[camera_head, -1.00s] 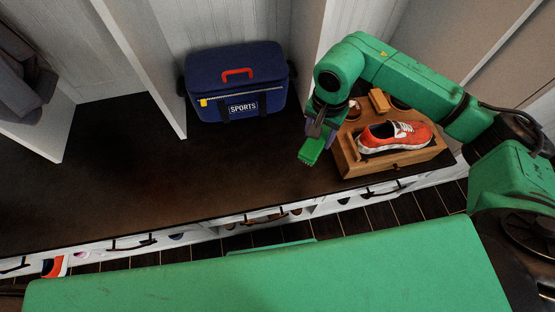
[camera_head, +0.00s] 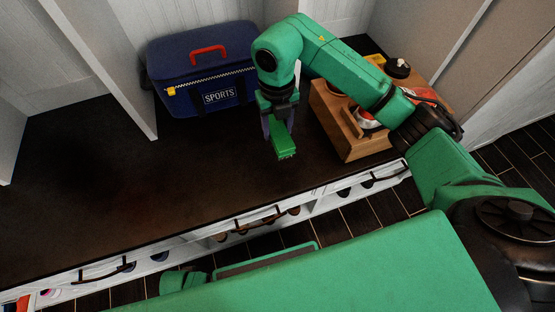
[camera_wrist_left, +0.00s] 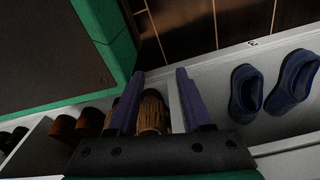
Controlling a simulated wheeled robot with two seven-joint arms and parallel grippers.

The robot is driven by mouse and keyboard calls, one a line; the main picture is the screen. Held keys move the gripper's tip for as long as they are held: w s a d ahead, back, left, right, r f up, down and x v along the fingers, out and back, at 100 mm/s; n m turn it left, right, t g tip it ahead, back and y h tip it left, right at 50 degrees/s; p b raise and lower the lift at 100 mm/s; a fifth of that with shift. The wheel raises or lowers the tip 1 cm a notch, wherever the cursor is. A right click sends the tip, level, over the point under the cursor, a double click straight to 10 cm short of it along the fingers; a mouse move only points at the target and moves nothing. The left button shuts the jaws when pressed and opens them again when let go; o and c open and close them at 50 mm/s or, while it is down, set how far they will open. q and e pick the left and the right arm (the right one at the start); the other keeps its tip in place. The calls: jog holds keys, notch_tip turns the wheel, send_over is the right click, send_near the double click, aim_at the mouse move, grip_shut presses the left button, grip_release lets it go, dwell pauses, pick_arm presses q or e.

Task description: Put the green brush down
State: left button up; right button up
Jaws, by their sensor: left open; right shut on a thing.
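The green brush (camera_head: 284,147) hangs bristles down from my right gripper (camera_head: 278,128), which is shut on it. It is over the dark bench top (camera_head: 130,185), between the blue bag and the wooden shoe box. I cannot tell whether its bristles touch the bench. My left gripper (camera_wrist_left: 160,78) shows in the left wrist view, open, with its two purple fingers apart above shoes in the cubbies. Nothing is held between them.
A blue sports bag (camera_head: 203,72) stands at the back of the bench. A wooden box (camera_head: 358,150) with an orange shoe (camera_head: 368,121) stands to the right, partly behind my right arm. The bench's left part is clear. Blue shoes (camera_wrist_left: 293,82) sit in a cubby below.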

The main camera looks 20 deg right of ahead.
notch_tip(320, 180, down, 13)
jog(key=shift+f+b, duration=0.15)
jog(key=shift+b, duration=0.6)
pick_arm(q)
jog(key=w+r, duration=0.2)
jog(key=w, duration=0.1)
jog(key=shift+d, duration=0.35)
jog(key=shift+w, duration=0.1)
pick_arm(e)
jog(key=shift+f, duration=0.15)
jog(key=o, duration=1.3)
pick_arm(q)
jog(key=shift+r, duration=0.15)
pick_arm(e)
notch_tip(320, 180, up, 12)
jog(key=shift+r+p, duration=0.2)
jog(key=shift+p, duration=0.6)
pick_arm(q)
jog(key=s+f, duration=0.2)
jog(key=shift+s+a, duration=0.3)
jog(key=shift+s, duration=0.1)
